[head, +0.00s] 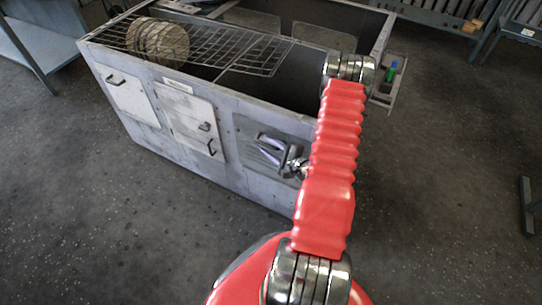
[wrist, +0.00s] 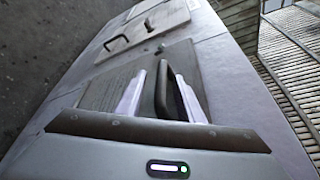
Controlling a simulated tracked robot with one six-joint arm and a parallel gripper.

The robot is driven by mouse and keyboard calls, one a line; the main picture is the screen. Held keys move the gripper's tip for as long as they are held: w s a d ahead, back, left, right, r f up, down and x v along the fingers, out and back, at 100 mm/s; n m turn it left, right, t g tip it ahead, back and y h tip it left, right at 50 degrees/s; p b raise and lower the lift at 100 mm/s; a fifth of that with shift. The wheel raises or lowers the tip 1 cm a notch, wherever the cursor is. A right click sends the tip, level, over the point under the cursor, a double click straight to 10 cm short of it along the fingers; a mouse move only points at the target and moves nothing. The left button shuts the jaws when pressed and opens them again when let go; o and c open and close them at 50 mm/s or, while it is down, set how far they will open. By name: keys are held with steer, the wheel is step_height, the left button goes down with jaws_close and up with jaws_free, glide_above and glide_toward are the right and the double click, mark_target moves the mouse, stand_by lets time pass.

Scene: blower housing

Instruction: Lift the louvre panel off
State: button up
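The louvre panel (head: 246,131) is a grey plate on the right part of the housing's front face, partly hidden by my gripper and arm in the head view. In the wrist view the panel (wrist: 108,88) lies under my fingers, with a dark bar handle (wrist: 170,95). My gripper (head: 268,147) is at the panel. In the wrist view its two pale fingers (wrist: 163,92) are apart, one on each side of the handle. A dark gap shows beside the left finger; the right finger is close to the handle, and I cannot tell whether it touches.
The grey blower housing (head: 220,97) has an open top with a wire rack (head: 205,48) and round discs (head: 158,41) on it. Other handled panels (head: 128,97) are to the left. A side tray (head: 384,98) holds small blue and green items. The floor in front is clear.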

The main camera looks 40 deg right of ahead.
steer(key=shift+c, duration=0.3)
jaws_close()
stand_by(0.4)
